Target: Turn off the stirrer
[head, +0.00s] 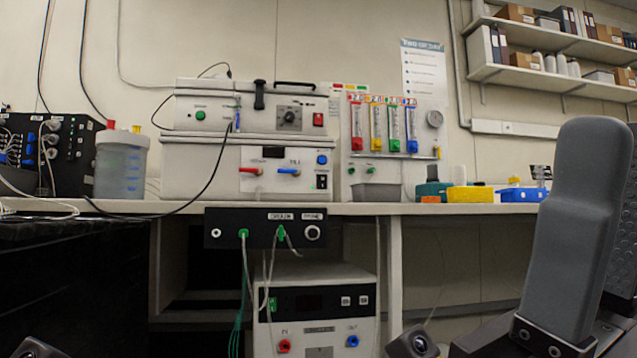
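No unit's label is clear enough to name the stirrer with certainty. A white box (262,93) on the bench has a dark dial (289,117), a red rocker switch (318,119) and a green button (200,115). It sits on a larger white box (215,158) with red and blue valves and a black switch (322,181). The switch positions are too small to read. One large grey finger of my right gripper (577,230) stands close to the camera at the right, apart from the equipment; its other finger is hidden. My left gripper's fingers are out of view.
A black panel (222,239) with cables hangs under the bench edge (420,209), above a white heater-like unit (340,273). A bottle (122,163) and a black box (78,152) stand left. Flowmeters (375,126) and coloured racks (470,195) are right. Loose cables cross the front.

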